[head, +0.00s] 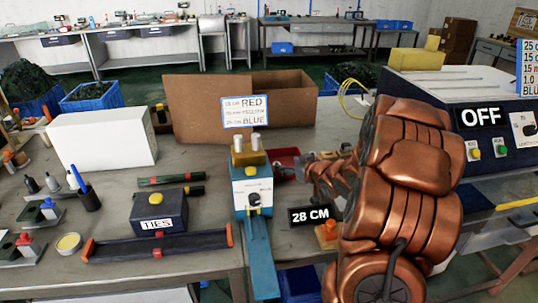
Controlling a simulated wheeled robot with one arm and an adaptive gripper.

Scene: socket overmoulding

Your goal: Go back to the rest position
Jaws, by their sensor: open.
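My copper-coloured arm fills the right of the head view and hides much of the bench behind it. My gripper (312,165) shows only in part, small and dark, to the left of the big arm links. It is open, and I see nothing held in it. It is over the bench, to the right of the blue machine (252,190) with the dial and yellow top. A red bin (284,158) is just behind the gripper. Whether the gripper touches anything cannot be told.
A control box marked "OFF" (480,117) stands at right. An open cardboard box (205,105) is behind the machine. A ties box (158,211) and white box (103,137) are at left.

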